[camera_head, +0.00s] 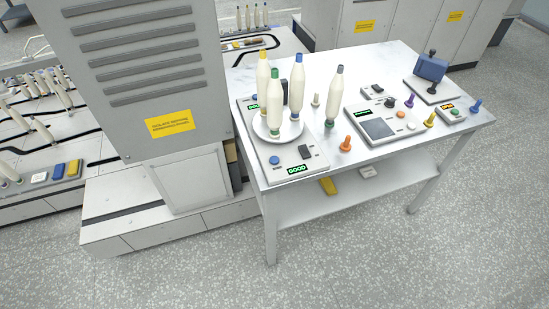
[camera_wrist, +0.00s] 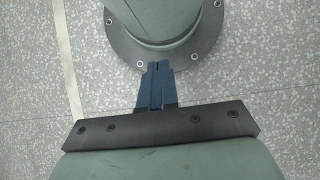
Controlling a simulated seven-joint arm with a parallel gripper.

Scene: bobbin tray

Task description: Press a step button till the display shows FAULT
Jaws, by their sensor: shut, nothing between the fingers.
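On the white table in the head view, a light tray unit has a display (camera_head: 297,169) reading GOOD in green. A blue button (camera_head: 274,160) is left of this display, and a dark block (camera_head: 306,152) is above it. A second green display (camera_head: 253,106) is partly hidden behind the bobbins.
Several cream bobbins (camera_head: 273,104) stand on a round white plate (camera_head: 286,133). One more bobbin (camera_head: 333,97) stands to the right. A grey scale-like unit (camera_head: 377,129), coloured pegs (camera_head: 346,143) and a blue device (camera_head: 431,68) fill the right side. A tall grey cabinet (camera_head: 135,80) stands left.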

